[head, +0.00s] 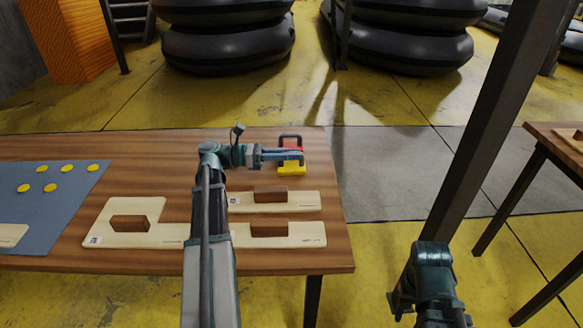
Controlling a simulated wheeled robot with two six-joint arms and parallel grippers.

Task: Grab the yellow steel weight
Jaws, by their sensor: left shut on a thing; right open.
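A small weight with a yellow lower block (291,170), red parts above and a dark handle on top is at the right back of the wooden table. I cannot tell whether the red and yellow parts are one piece or two. My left gripper (290,155) reaches in from the left, level, and is shut on the yellow weight, its fingers covering the middle. I cannot tell whether the weight touches the table. My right gripper (402,302) is low at the right, off the table, open and mostly hidden by its own wrist.
The wooden table (150,170) holds pale boards (120,212) with brown blocks and a blue mat (70,200) with several yellow discs. A dark post (490,120) stands right of the table. A second table (545,140) is far right. Black inflatable boats (225,50) lie behind.

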